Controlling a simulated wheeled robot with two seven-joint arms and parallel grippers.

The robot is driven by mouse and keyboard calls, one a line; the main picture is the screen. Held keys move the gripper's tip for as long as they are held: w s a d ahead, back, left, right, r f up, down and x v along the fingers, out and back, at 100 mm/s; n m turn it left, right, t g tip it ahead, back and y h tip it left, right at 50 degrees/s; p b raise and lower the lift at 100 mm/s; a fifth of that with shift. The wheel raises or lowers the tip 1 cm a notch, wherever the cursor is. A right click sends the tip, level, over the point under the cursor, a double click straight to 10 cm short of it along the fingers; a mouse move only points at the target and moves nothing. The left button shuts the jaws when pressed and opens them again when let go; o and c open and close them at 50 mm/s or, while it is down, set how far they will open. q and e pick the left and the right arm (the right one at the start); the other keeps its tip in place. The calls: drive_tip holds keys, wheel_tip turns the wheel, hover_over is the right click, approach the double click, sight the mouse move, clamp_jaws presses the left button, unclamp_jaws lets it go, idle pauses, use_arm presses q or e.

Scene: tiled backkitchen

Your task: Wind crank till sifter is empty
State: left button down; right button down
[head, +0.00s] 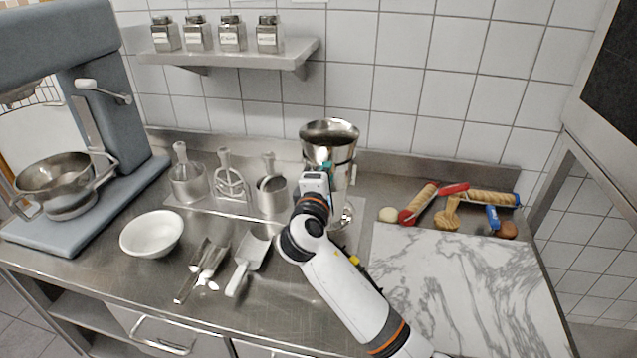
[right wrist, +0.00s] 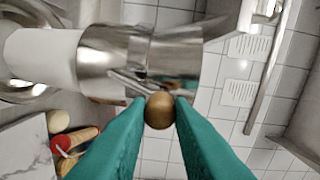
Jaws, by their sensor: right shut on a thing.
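The sifter (head: 330,135) is a tall shiny metal cup standing upright near the back wall, right of the utensil row. In the right wrist view the metal sifter (right wrist: 140,60) lies across the picture. My right gripper (right wrist: 160,98) is shut on the round brass-brown crank knob (right wrist: 159,111) at the sifter's side; a thin crank rod shows behind the knob. In the head view my right gripper (head: 322,168) is in front of the sifter and hides the knob. A smooth white shape (right wrist: 42,53) adjoins the sifter's end. The sifter's contents cannot be seen.
A marble board (head: 460,285) lies at right, with rolling pins (head: 490,198) behind it. A white bowl (head: 152,235), metal scoops (head: 250,252), utensil holders (head: 190,183) and a mixer (head: 85,120) stand left. A shelf (head: 235,56) holds several jars.

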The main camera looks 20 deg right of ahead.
drive_tip(key=shift+s+d+f+m+b, duration=0.3)
drive_tip(key=shift+d+f+m+b, duration=0.15)
drive_tip(key=shift+m+b, duration=0.75)
drive_tip(key=shift+s+d+f+m+b, duration=0.25)
drive_tip(key=shift+d+f+m+b, duration=0.2)
drive_tip(key=shift+m+b, duration=0.75)
drive_tip(key=shift+s+d+f+m+b, duration=0.4)
drive_tip(key=shift+m+b, duration=0.45)
drive_tip(key=shift+m, duration=0.65)
drive_tip(key=c, duration=1.3)
unclamp_jaws()
drive_tip(key=shift+w, duration=0.1)
